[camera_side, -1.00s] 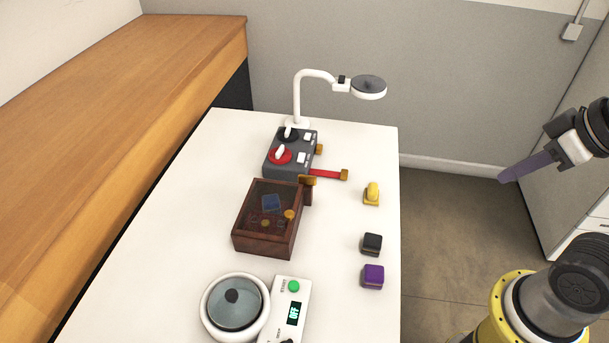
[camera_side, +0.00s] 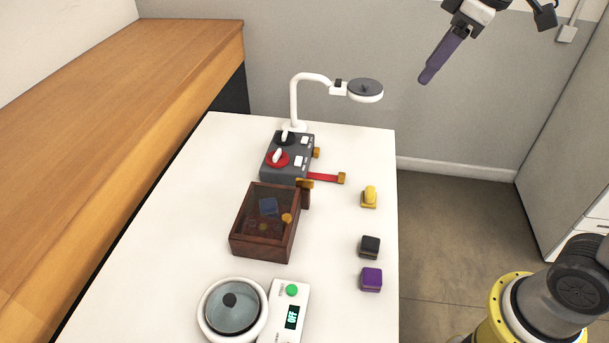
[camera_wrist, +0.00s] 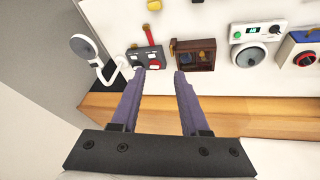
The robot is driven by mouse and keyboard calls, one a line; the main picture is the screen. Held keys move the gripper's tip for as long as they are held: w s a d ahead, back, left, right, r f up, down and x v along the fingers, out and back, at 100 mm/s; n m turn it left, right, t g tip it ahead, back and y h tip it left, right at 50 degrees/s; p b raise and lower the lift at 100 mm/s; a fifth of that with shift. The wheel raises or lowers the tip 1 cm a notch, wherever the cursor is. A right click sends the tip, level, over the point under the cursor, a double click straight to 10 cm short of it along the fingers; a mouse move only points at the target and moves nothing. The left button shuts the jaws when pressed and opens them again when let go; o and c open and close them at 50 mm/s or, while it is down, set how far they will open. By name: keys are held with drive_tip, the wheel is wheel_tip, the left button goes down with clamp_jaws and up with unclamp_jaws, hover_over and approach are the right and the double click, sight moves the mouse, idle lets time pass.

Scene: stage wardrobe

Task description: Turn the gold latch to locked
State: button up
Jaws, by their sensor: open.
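A gold latch piece (camera_side: 304,184) sits on a dark brown post at the back right corner of the wooden box (camera_side: 264,246). In the wrist view a gold piece (camera_wrist: 173,46) shows beside the box (camera_wrist: 194,66). I cannot tell its locked or unlocked position. The box has a see-through top, with a blue square and gold knobs showing through it. My gripper (camera_side: 427,77) is high in the air at the upper right, well away from the latch. In the wrist view its two purple fingers (camera_wrist: 160,75) are apart with nothing between them.
Behind the box stand a grey switch box (camera_side: 289,159), a red lever with a gold end (camera_side: 325,177) and a white lamp (camera_side: 296,99). A yellow piece (camera_side: 369,197), black block (camera_side: 370,247) and purple block (camera_side: 371,280) lie right.

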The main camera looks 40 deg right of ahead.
drive_tip(key=w+a+f+n+g, duration=0.1)
drive_tip(key=w+a+f+n, duration=0.15)
drive_tip(key=w, duration=0.85)
drive_tip(key=g, duration=0.4)
hover_over(304, 179)
wheel_tip(304, 179, down, 19)
drive_tip(key=shift+n, duration=0.45)
wheel_tip(304, 179, down, 14)
drive_tip(key=shift+r, duration=0.1)
clamp_jaws()
